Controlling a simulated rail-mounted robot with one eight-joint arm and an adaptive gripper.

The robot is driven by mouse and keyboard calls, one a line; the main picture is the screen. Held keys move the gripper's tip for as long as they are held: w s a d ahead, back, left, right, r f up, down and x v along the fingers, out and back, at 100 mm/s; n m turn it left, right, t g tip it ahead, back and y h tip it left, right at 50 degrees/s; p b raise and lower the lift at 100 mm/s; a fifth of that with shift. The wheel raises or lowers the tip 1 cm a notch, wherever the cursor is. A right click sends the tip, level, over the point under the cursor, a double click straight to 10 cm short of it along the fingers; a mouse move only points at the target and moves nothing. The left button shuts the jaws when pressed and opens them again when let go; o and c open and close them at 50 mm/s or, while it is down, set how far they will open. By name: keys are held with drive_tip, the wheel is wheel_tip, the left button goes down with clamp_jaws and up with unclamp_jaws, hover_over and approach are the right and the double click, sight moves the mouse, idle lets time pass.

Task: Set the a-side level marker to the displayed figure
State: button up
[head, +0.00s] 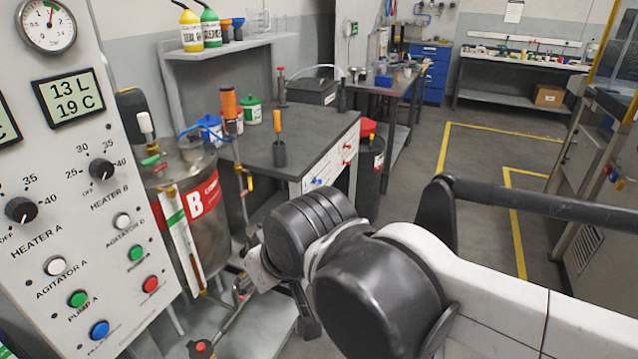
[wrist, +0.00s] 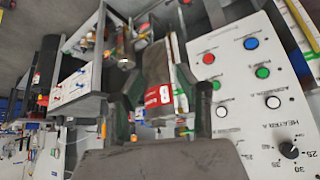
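The control panel (head: 75,160) fills the left of the head view. Another display (head: 5,128) is cut off at the left edge, with only a C legible. A steel tank with a red B label (head: 203,197) stands beside the panel, with a pale upright strip (head: 183,250) in front. I cannot make out an a-side level marker in either view. In the wrist view my gripper (wrist: 160,112) is open, its dark fingers apart, with the B tank (wrist: 158,65) showing beyond them. My wrist mostly hides the gripper in the head view.
Heater knobs (head: 102,169) and coloured buttons (head: 78,299) stick out from the panel. A dark-topped bench (head: 310,135) with bottles and tools stands behind the tank. A shelf (head: 225,48) holds yellow and green bottles. Open floor (head: 480,200) lies to the right.

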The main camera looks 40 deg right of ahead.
drive_tip(key=w+d+m+y+b, duration=0.2)
drive_tip(key=w+d+m, duration=0.25)
drive_tip(key=w, duration=0.45)
drive_tip(key=w+d+m+y+b, duration=0.15)
drive_tip(key=w+d+m, duration=0.3)
drive_tip(key=w, duration=0.45)
drive_tip(key=w+d+m+y+b, duration=0.15)
drive_tip(key=w+d+m, duration=0.3)
drive_tip(key=w, duration=0.45)
drive_tip(key=w+d+f+m+t+y+b, duration=0.1)
drive_tip(key=w+d+f+m+b, duration=0.15)
drive_tip(key=w+d+m, duration=0.35)
drive_tip(key=w+d+f+m+t+y+b, duration=0.1)
drive_tip(key=w+d+f+m+t, duration=0.15)
drive_tip(key=d, duration=0.65)
drive_tip(key=m+t+b, duration=0.4)
drive_tip(key=m+t, duration=0.2)
drive_tip(key=m, duration=0.3)
approach(321, 182)
drive_tip(key=shift+g+y, duration=0.25)
drive_tip(key=shift+y, duration=0.15)
drive_tip(key=b+x, duration=0.1)
drive_tip(key=x, duration=0.2)
drive_tip(key=b+x, duration=0.1)
drive_tip(key=x, duration=0.2)
drive_tip(key=d+b+x, duration=0.1)
drive_tip(key=x, duration=0.3)
drive_tip(key=shift+w+f, duration=0.1)
drive_tip(key=shift+w, duration=0.2)
